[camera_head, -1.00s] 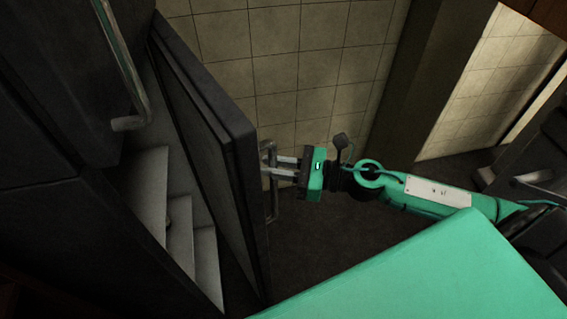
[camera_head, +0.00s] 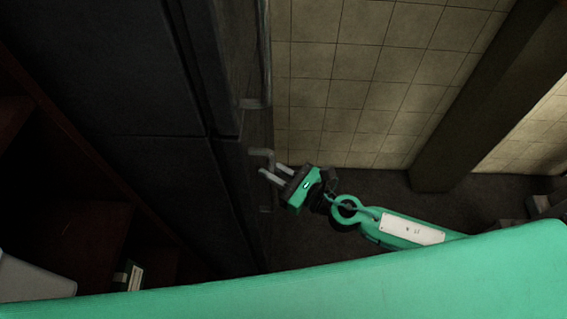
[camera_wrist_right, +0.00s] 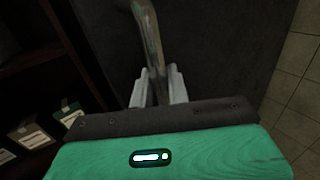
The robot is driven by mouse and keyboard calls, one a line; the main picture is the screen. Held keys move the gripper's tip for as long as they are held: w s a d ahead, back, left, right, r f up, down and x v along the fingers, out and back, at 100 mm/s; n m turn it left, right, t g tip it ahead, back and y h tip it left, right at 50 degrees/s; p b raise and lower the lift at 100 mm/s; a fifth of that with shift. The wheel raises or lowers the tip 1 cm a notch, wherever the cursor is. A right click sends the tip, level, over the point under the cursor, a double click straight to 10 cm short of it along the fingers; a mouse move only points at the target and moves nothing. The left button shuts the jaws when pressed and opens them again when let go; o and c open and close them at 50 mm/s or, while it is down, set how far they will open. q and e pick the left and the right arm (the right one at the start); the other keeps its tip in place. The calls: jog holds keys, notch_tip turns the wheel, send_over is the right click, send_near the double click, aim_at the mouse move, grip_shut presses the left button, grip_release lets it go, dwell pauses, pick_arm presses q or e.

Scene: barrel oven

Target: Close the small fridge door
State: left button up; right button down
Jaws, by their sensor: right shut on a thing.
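The dark small fridge door (camera_head: 238,195) is at the centre-left of the head view, seen edge-on and roughly in line with the upper door. The fridge interior is hidden; I cannot tell if a thin gap is left. Its metal handle (camera_head: 263,155) sticks out to the right. My right gripper (camera_head: 268,174) is at this handle, its arm reaching in from the right. In the right wrist view, the two fingers (camera_wrist_right: 158,88) are shut around the handle bar (camera_wrist_right: 150,35), in front of the dark door face (camera_wrist_right: 225,55). My left gripper is out of view.
The upper door's handle (camera_head: 262,60) is above. A reddish-brown shelf (camera_head: 75,225) with a white container (camera_head: 35,277) and small labelled items stands at lower left. A tiled wall (camera_head: 370,80) and a dark pillar (camera_head: 490,100) are behind. Dark floor lies around my right arm.

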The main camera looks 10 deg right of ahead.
jog(key=shift+s+a+r, duration=0.1)
jog(key=shift+a, duration=0.1)
dwell(0.3)
jog(key=c, duration=1.6)
grip_release()
jog(key=shift+a, duration=0.1)
jog(key=shift+o, duration=1)
jog(key=shift+a, duration=0.2)
